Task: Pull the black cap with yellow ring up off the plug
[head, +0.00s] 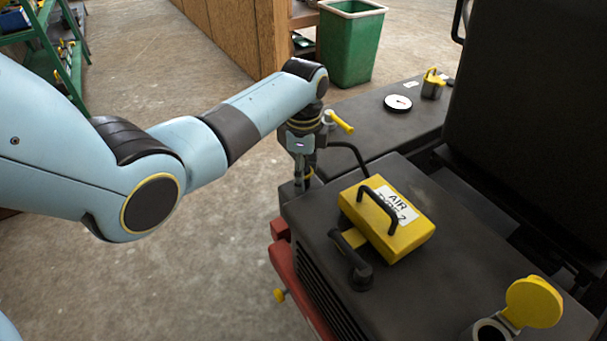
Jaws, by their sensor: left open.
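My left gripper (301,172) hangs pointing down at the left edge of the black machine housing (440,265). It is open. The plug below is not clearly visible. My right gripper is not in view.
A yellow handle (340,121) and a black hose (353,149) are close beside the gripper. A yellow box (409,235) with a black carry handle and a black lever (352,262) stand on the housing. A yellow flap (534,302) stands open at lower right. Bare floor lies left.

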